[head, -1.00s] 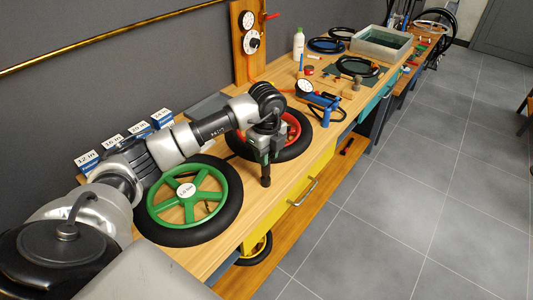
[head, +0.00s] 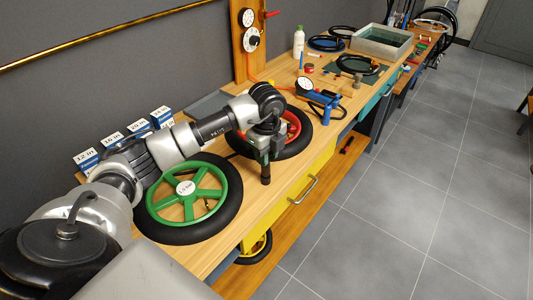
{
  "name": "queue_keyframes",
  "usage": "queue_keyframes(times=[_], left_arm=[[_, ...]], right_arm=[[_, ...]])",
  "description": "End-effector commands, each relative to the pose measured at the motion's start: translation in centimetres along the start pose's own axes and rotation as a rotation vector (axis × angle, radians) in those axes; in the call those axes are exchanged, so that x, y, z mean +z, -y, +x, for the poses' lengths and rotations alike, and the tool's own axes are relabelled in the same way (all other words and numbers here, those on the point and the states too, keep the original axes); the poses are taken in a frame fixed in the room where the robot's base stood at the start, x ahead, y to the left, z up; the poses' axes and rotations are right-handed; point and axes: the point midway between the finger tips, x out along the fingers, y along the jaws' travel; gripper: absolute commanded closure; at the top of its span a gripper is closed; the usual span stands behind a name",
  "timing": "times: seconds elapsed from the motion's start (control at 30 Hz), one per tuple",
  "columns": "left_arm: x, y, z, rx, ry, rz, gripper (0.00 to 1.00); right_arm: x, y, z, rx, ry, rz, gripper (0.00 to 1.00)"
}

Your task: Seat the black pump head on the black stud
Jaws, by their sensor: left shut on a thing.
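My left gripper (head: 265,155) is shut on the black pump head (head: 266,176), a short dark cylinder that points down below the fingers. It is over the front part of the bench, between the green wheel (head: 222,172) and the red wheel (head: 293,127). The gap under the pump head is too small to judge. A small brassy valve (head: 208,204) shows inside the green wheel. I cannot make out the black stud; my arm hides part of the red wheel. My right gripper is out of view.
A blue pump with a gauge (head: 320,98) stands behind the red wheel. Size-marked boxes (head: 112,139) stand along the wall. A grey water tub (head: 381,43) and black tyres are farther back. The front bench edge is close to the pump head.

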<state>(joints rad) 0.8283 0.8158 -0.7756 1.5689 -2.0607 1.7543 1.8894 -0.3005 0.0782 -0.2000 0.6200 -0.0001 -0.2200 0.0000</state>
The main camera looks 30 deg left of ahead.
Motion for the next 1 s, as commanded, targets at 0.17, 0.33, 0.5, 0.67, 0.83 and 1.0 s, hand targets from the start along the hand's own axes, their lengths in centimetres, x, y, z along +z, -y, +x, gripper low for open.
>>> queue_keyframes(times=[0.17,0.33,0.5,0.67,0.83,1.0], left_arm=[[0.0,0.0,0.33,0.0,0.0,0.0,0.97],[0.0,0.0,0.58,0.0,0.0,0.0,0.97],[0.0,0.0,0.84,0.0,0.0,0.0,0.97],[0.0,0.0,1.02,0.0,0.0,0.0,0.97],[0.0,0.0,1.02,0.0,0.0,0.0,0.97],[0.0,0.0,1.02,0.0,0.0,0.0,0.6]], right_arm=[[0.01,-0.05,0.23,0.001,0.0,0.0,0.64],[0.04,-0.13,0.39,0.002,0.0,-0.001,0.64],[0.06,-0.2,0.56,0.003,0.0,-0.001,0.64],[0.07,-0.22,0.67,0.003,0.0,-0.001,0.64],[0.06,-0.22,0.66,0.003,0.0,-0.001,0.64],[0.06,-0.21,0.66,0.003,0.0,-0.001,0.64]])
